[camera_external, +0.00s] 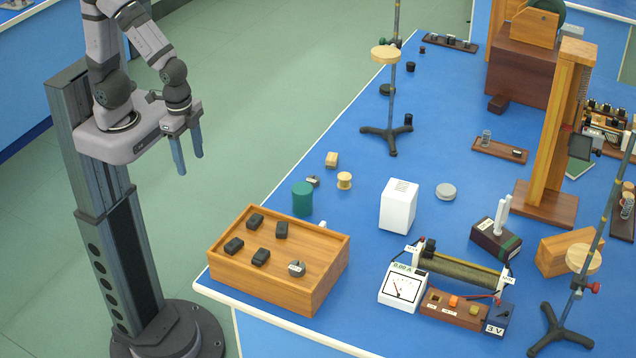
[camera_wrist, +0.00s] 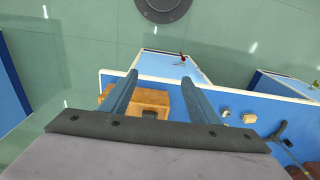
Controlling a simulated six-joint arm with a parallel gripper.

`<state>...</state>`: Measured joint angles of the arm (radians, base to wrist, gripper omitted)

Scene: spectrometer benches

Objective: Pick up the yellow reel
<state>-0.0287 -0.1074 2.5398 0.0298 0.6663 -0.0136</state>
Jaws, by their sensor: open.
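The yellow reel (camera_external: 344,180) is a small pale-yellow spool standing upright on the blue bench, behind the wooden box and right of the green cylinder (camera_external: 302,198). My gripper (camera_external: 189,162) is open and empty, hanging beside my column off the bench's left side, well left of the reel and higher up. In the wrist view my two blue fingers (camera_wrist: 158,80) are spread, with the wooden box behind them. Two small pale objects (camera_wrist: 238,116) lie right of the fingers there; I cannot tell which is the reel.
A small wooden block (camera_external: 331,159) and a dark weight (camera_external: 313,181) sit close to the reel. The wooden box (camera_external: 282,287) with black pieces on top stands at the near corner. A white cube (camera_external: 398,205) and a stand (camera_external: 393,139) are nearby.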

